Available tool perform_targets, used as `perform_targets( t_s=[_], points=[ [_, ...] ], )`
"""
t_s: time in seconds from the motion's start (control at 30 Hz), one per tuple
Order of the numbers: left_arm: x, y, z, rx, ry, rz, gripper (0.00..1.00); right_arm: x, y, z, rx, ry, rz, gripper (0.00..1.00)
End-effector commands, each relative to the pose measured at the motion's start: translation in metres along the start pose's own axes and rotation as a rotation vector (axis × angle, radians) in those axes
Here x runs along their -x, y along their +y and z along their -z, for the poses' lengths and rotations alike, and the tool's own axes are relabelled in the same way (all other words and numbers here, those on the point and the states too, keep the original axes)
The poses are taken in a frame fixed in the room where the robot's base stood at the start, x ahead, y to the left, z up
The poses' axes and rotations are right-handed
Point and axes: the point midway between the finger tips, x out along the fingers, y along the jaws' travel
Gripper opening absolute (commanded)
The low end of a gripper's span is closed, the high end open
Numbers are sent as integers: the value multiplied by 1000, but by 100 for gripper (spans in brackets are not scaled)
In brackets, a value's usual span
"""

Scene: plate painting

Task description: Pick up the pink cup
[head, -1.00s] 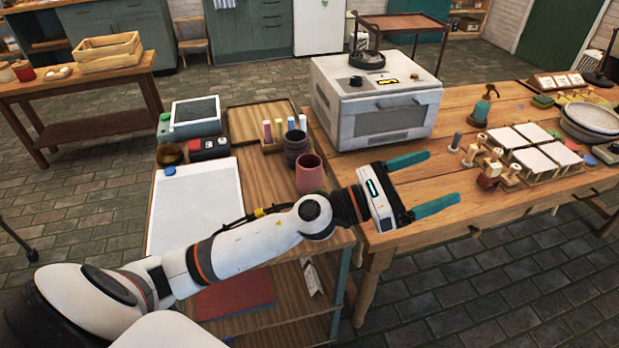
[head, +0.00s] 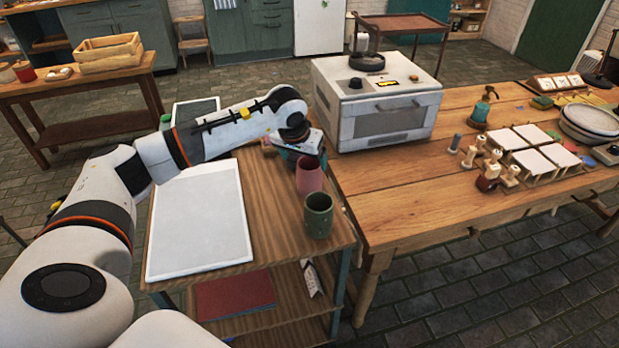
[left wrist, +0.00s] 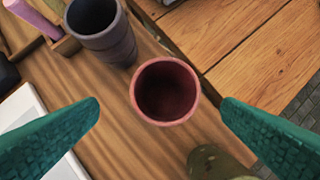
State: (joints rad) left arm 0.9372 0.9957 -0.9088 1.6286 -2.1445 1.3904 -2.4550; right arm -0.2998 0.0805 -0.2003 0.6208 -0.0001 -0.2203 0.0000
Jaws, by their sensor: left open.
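The pink cup (head: 310,177) stands upright on the wooden cart top, near its right edge. In the left wrist view I look down into its open mouth (left wrist: 165,92). My left gripper (head: 304,158) is open above the cup, with its arm reaching in from the left. In the left wrist view its teal fingers lie on either side of the cup, apart from it and with nothing between them held. My right gripper is not in view.
A green cup (head: 318,216) stands close in front of the pink one. A dark grey cup (left wrist: 98,30) stands behind it, hidden in the head view. A white board (head: 200,225) lies to the left. A white oven (head: 375,105) stands on the table to the right.

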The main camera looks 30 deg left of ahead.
Motion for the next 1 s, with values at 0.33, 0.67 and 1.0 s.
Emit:
perform_targets(
  t_s=[0.33,0.67,1.0],
  points=[
    [-33,-3,0,2,3,4,88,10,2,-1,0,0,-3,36],
    [-71,-5,0,2,0,4,88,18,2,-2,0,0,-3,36],
    [-71,-5,0,1,-1,4,67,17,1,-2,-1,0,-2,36]
  ],
)
